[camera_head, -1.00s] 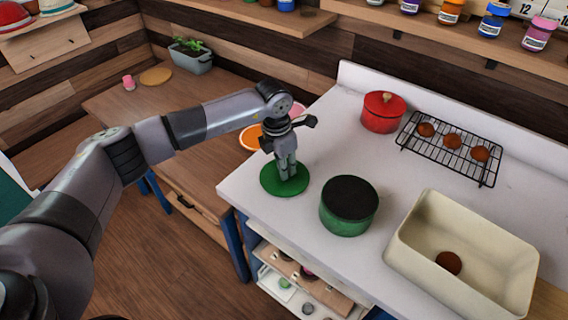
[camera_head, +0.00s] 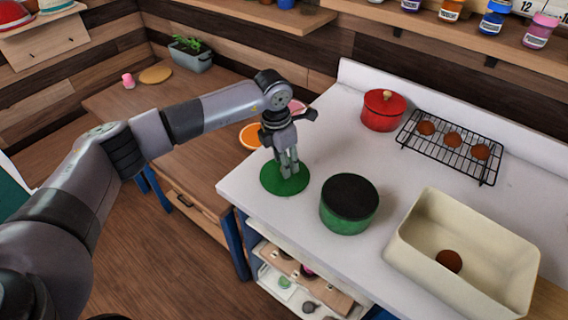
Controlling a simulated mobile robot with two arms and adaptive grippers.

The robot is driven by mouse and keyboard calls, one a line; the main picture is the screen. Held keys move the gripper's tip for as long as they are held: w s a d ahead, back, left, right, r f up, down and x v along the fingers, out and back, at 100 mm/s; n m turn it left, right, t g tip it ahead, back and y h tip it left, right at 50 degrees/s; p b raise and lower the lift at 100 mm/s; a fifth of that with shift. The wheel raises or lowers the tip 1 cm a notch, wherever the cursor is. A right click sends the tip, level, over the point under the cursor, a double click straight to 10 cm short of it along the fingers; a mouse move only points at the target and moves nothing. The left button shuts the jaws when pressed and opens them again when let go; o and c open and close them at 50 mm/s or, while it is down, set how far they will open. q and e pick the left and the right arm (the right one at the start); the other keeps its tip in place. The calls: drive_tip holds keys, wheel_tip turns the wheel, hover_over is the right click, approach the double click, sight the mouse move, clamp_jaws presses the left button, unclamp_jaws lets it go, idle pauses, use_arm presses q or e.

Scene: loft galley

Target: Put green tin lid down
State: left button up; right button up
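The green tin lid (camera_head: 271,184) is a flat round disc. It lies on the white counter, near its left edge and to the left of the green tin (camera_head: 345,219). The tin stands upright with its dark top uncovered. My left gripper (camera_head: 289,176) points down over the middle of the lid. Its fingers are slightly apart, with green showing between them. The fingers hide the lid's centre, so I cannot tell if a knob is there. My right gripper is not in view.
A red pot (camera_head: 382,113) and a black rack (camera_head: 447,158) with brown round items stand at the back. A cream basin (camera_head: 421,236) is at the right. The white counter (camera_head: 330,145) is clear behind the tin. A lower wooden table (camera_head: 125,99) lies left.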

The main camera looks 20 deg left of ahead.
sight(279, 176)
use_arm(q)
wheel_tip(279, 176, up, 11)
drive_tip(key=s+b, duration=0.1)
drive_tip(key=b, duration=0.1)
drive_tip(key=shift+a+f, duration=0.2)
drive_tip(key=shift+a, duration=0.25)
